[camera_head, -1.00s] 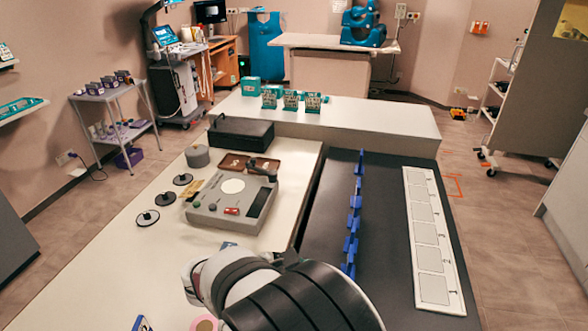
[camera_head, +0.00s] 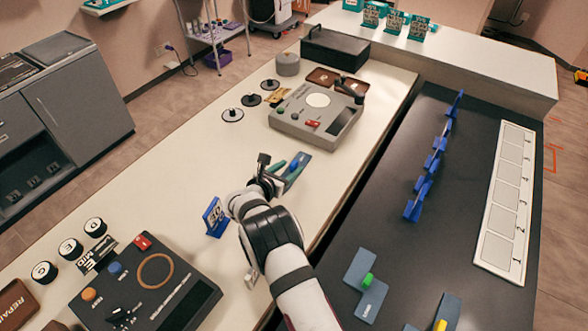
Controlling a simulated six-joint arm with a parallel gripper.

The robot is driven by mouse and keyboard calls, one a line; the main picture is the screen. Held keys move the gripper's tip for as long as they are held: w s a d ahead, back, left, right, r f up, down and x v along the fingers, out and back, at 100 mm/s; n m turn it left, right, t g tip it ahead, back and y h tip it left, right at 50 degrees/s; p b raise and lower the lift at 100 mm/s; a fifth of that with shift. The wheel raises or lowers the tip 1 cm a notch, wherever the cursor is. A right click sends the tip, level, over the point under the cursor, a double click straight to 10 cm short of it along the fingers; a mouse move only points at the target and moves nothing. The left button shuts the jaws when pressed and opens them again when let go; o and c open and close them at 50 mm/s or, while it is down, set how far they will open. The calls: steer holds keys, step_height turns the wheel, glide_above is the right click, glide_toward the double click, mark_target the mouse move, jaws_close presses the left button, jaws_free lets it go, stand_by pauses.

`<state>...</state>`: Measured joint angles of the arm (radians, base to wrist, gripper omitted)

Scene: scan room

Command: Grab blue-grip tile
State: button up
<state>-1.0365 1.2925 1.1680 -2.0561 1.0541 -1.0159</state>
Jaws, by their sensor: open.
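A grey-blue tile (camera_head: 300,160) with a blue grip (camera_head: 294,166) lies on the white counter just right of my gripper. My gripper (camera_head: 273,172) is open, low over the counter at the tile's left side. A small green piece shows beside the fingers; I cannot tell what it belongs to. Part of the tile is hidden by my gripper, and I cannot tell whether they touch. Another grey-blue tile with a green grip (camera_head: 368,280) lies on the dark surface. A tile with a yellow grip (camera_head: 441,322) is cut off at the bottom edge.
A grey device (camera_head: 340,125) stands behind the tile, and a dark button console (camera_head: 190,300) at front left. A blue upright card (camera_head: 215,217) is beside my wrist. Blue uprights (camera_head: 433,163) line the dark surface, left of a numbered white strip (camera_head: 510,190).

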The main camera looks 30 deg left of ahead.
steer(key=shift+x, duration=0.85)
jaws_close()
steer(key=shift+r, duration=0.1)
